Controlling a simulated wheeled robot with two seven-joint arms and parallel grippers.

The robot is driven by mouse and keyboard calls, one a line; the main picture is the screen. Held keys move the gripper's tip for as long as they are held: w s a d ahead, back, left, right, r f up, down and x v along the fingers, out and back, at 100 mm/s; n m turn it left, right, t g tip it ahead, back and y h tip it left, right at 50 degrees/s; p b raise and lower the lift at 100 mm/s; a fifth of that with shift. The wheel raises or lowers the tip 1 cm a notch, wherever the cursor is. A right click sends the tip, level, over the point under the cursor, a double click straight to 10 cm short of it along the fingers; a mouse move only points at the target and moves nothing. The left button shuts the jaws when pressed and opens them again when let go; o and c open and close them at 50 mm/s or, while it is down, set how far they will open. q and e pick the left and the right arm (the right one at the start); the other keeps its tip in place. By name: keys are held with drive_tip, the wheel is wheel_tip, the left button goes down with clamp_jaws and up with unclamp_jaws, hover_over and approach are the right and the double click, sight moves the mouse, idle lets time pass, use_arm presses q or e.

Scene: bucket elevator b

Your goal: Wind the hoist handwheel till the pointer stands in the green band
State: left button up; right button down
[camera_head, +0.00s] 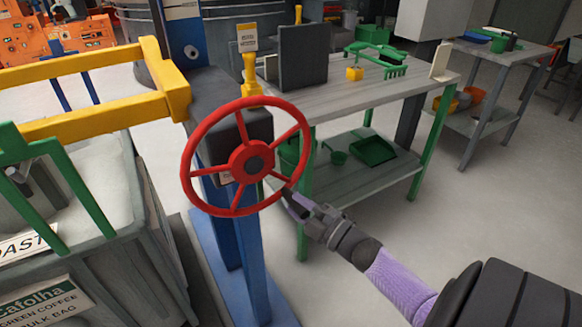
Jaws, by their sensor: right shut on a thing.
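The red handwheel (185,172), with several spokes and a dark hub centre, stands on a blue post in the middle left of the head view. My right gripper (291,197) comes in from the lower right and is shut on the wheel at the lower right of its rim. The fingertips are partly hidden against the rim. A dark housing sits behind the wheel. I cannot make out a pointer or a green band. My left gripper is not in view.
A yellow rail (85,72) and a grey bin with a green frame stand at the left. A grey workbench (370,100) with green legs stands behind the wheel and holds green tools and a dark panel (303,55).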

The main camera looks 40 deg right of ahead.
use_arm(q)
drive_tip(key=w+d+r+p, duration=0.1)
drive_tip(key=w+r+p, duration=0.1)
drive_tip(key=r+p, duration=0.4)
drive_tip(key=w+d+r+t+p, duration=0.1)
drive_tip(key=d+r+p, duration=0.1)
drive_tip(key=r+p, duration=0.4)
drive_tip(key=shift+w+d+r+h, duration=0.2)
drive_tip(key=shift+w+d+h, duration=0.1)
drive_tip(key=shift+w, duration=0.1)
use_arm(e)
drive_tip(key=s+d+r+n+g, duration=0.1)
drive_tip(key=d+r+n+g, duration=0.2)
drive_tip(key=r+n, duration=0.7)
drive_tip(key=shift+d+r+g+h, duration=0.4)
drive_tip(key=shift+d, duration=0.85)
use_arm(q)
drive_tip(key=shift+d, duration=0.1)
use_arm(e)
drive_tip(key=shift+s, duration=0.1)
drive_tip(key=shift+c, duration=2.2)
unclamp_jaws()
drive_tip(key=shift+a, duration=0.1)
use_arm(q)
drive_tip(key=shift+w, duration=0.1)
use_arm(e)
drive_tip(key=shift+o, duration=0.2)
drive_tip(key=shift+f, duration=0.1)
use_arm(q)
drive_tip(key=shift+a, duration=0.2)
